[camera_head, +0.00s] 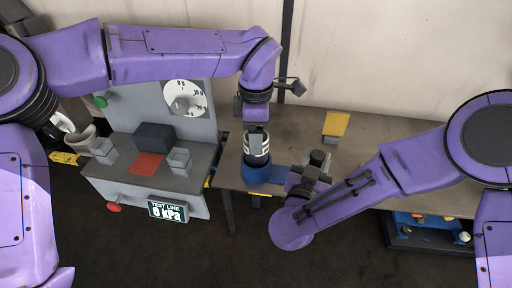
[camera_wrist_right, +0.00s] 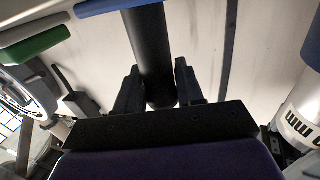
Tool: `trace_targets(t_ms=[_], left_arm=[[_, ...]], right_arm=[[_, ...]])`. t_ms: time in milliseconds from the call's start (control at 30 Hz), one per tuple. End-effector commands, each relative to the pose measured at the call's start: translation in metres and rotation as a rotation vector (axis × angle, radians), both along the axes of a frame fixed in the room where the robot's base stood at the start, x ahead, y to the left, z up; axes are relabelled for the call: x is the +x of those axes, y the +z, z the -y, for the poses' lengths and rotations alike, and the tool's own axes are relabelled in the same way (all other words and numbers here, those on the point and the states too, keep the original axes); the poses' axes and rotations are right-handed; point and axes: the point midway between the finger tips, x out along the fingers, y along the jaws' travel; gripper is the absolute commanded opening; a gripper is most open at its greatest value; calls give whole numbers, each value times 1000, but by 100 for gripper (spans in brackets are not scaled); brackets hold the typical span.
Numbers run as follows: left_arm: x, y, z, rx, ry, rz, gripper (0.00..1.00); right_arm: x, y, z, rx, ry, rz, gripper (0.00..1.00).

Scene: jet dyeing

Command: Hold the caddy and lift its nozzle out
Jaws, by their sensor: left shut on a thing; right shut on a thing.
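The caddy (camera_head: 259,171) is a blue holder near the table's front edge. My left gripper (camera_head: 256,148) comes down from above and is shut at the caddy, where a white piece with dark bands shows around the fingers. Its exact contact is hidden. My right gripper (camera_head: 312,172) is to the right of the caddy. In the right wrist view the fingers (camera_wrist_right: 153,88) are shut on a black cylinder (camera_wrist_right: 153,45), seemingly the nozzle. A dark round end (camera_head: 318,157) shows by this gripper in the head view. Whether the cylinder touches the caddy is hidden.
A grey test stand (camera_head: 205,125) with a dial (camera_head: 185,98) and a 0 kPa display (camera_head: 168,211) stands left. A yellow-topped block (camera_head: 335,125) sits on the table (camera_head: 380,128) behind my right gripper. A blue tray (camera_head: 425,232) is low at right.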

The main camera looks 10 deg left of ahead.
Motion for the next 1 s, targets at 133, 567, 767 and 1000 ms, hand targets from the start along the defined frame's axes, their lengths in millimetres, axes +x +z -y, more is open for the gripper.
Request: trace_targets(t_ms=[133, 567, 767, 1000], left_arm=[[0, 32, 1, -2, 1, 2, 16], [0, 49, 0, 0, -1, -1, 16], [0, 49, 0, 0, -1, -1, 16], [0, 49, 0, 0, -1, -1, 16]], right_arm=[[0, 0, 0, -1, 0, -1, 6], [0, -1, 0, -1, 0, -1, 47], [0, 0, 0, -1, 0, -1, 67], [-9, 0, -4, 0, 3, 0, 67]])
